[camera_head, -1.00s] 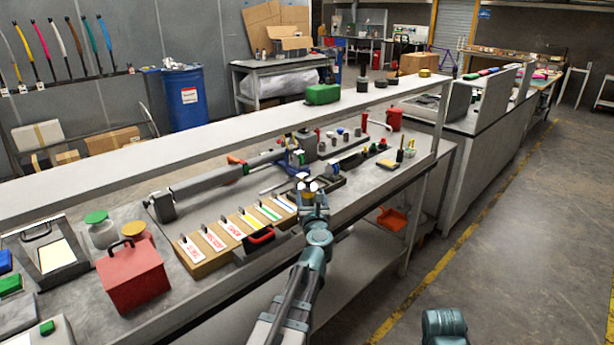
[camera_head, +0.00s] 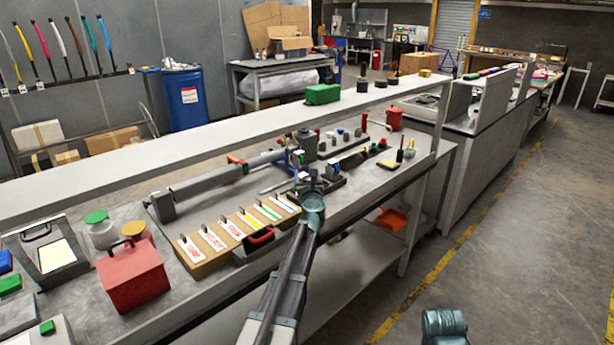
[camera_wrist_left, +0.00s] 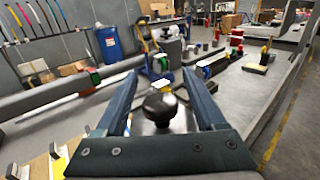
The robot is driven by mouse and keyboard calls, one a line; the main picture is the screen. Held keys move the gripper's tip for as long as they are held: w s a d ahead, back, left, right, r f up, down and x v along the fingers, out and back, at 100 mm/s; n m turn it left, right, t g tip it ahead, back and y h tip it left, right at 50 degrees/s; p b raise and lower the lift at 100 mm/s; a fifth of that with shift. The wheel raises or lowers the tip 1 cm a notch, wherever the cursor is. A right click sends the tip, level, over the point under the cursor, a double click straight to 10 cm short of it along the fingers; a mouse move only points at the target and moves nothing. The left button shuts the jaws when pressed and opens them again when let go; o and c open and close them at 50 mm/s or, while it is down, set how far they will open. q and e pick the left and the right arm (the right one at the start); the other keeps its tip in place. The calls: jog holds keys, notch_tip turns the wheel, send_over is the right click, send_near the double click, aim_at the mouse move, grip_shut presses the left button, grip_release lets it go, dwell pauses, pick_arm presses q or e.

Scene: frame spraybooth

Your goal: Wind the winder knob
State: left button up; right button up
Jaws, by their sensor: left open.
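The winder knob (camera_wrist_left: 159,106) is a black rounded knob on a dark block, low in the middle of the left wrist view. My left gripper (camera_wrist_left: 161,88) is open, with one finger on each side of the knob in that picture. I cannot tell whether the fingers touch it. In the head view my left gripper (camera_head: 313,182) is over the bench's front part, by a dark fixture (camera_head: 332,172), and its wrist hides the knob there. My right gripper is not in view; only a teal part of my right arm shows at the bottom.
A raised shelf (camera_head: 210,137) runs along the bench above the work area. A red case (camera_head: 132,276) stands further left. Small pots and blocks stand beyond the gripper.

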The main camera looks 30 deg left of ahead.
pick_arm(q)
jog(key=shift+c, duration=0.4)
grip_shut()
jog(key=shift+n+y, duration=0.3)
jog(key=shift+y, duration=0.1)
jog(key=n+g+y, duration=0.2)
jog(key=g+y, duration=0.1)
jog(key=shift+s+a+n, duration=0.1)
jog(key=shift+a+n, duration=0.2)
jog(key=shift+n, duration=0.1)
jog(key=n+g+y, duration=0.2)
jog(key=g, duration=0.1)
jog(key=shift+s+a+n+g+y, duration=0.2)
jog(key=shift+n+g+y, duration=0.1)
jog(key=shift+y, duration=0.1)
jog(key=n+g+y, duration=0.1)
jog(key=g, duration=0.1)
jog(key=s+n+g, duration=0.1)
jog(key=n+g, duration=0.1)
jog(key=g, duration=0.1)
jog(key=shift+a+n+y, duration=0.2)
jog(key=shift+n+y, duration=0.1)
jog(key=shift+y, duration=0.1)
jog(key=shift+s+n+g, duration=0.35)
jog(key=shift+n+g, duration=0.35)
jog(key=shift+g, duration=0.6)
jog(key=shift+s, duration=0.1)
